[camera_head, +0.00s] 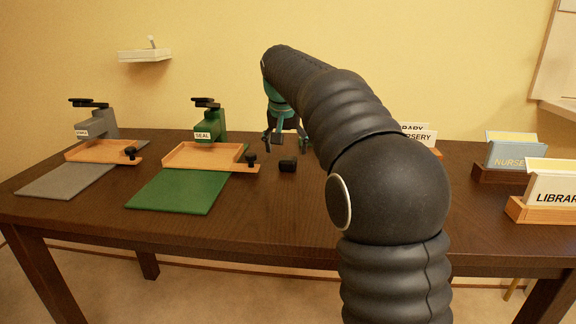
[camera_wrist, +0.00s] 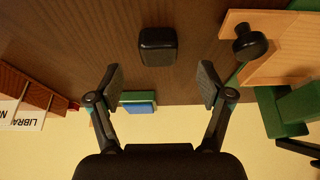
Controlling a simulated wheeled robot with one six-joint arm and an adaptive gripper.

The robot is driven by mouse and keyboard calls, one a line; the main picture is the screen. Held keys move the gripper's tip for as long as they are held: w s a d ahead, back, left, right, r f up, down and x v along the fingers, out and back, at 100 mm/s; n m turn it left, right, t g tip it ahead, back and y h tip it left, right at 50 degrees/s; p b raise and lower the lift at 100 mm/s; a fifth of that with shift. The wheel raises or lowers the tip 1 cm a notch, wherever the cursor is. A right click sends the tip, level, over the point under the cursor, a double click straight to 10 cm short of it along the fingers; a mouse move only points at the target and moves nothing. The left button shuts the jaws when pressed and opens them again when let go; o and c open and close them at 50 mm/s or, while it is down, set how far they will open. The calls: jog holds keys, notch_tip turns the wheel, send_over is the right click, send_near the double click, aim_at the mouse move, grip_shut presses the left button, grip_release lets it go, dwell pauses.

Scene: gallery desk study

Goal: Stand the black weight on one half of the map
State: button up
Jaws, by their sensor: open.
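The black weight (camera_head: 288,166) is a small dark block on the brown desk, right of the orange tray with the green press. In the wrist view the black weight (camera_wrist: 157,46) lies just beyond my fingertips, roughly centred between them and touching neither. My gripper (camera_head: 285,141) is open and empty, behind and above the weight. Both spread fingers of my gripper (camera_wrist: 160,82) show in the wrist view. I cannot make out a map in either view; my arm hides part of the desk.
Orange trays (camera_head: 208,156) with black knobs adjoin a green mat (camera_head: 172,194) and a grey mat (camera_head: 66,181), with a green SEAL press (camera_head: 212,126) and grey press (camera_head: 97,122) behind. Sign holders (camera_head: 540,205) stand right. A blue-green object (camera_wrist: 138,103) lies near the fingers. Front-centre desk is clear.

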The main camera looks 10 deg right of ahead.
aim_at(288, 158)
jog(key=x, duration=0.5)
jog(key=shift+w+d, duration=0.1)
jog(key=shift+d, duration=0.05)
grip_shut()
